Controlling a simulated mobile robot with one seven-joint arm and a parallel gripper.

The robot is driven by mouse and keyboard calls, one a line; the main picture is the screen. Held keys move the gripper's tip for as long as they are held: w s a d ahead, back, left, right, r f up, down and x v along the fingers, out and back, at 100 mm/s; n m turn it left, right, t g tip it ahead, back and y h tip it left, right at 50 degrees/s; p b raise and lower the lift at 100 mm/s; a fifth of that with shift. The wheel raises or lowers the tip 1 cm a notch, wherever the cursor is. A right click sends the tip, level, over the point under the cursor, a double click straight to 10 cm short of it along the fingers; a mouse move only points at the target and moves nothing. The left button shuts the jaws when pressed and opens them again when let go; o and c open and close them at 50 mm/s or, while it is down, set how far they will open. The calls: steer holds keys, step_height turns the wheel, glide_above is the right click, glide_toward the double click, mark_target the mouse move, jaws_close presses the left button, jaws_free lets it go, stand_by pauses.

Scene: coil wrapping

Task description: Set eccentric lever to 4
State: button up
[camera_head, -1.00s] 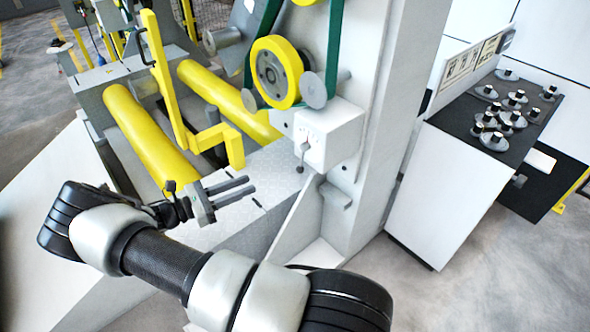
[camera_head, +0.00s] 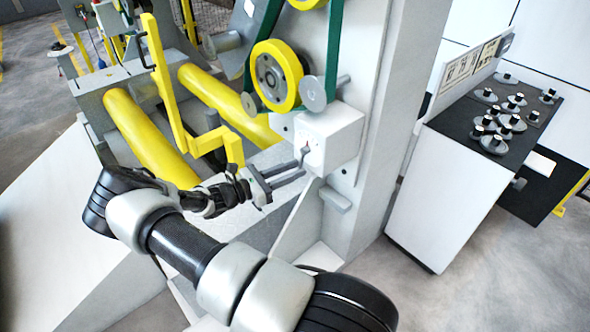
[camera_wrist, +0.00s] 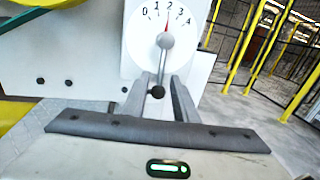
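The eccentric lever (camera_wrist: 163,65) hangs from a white dial (camera_wrist: 141,26) marked 0 to 4, with a dark ball knob at its lower end. The dial's red pointer stands at about 2. In the head view the lever (camera_head: 304,155) is on the front of a white box (camera_head: 334,138) on the column. My gripper (camera_head: 291,175) reaches the lever from the lower left. In the wrist view my gripper (camera_wrist: 161,80) is open. Its two fingers appear on either side of the knob; I cannot tell whether either touches it.
A yellow bar frame (camera_head: 168,85) and yellow rollers (camera_head: 150,140) lie left of the lever. A yellow wheel with a green belt (camera_head: 276,76) sits above it. A white cabinet with a black top (camera_head: 470,115) and several knobs stands to the right, across clear floor.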

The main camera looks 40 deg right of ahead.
steer(key=shift+s+d, duration=0.1)
steer(key=shift+d, duration=0.4)
jaws_close()
steer(key=shift+a+f, duration=0.1)
steer(key=shift+f, duration=0.1)
stand_by(1.0)
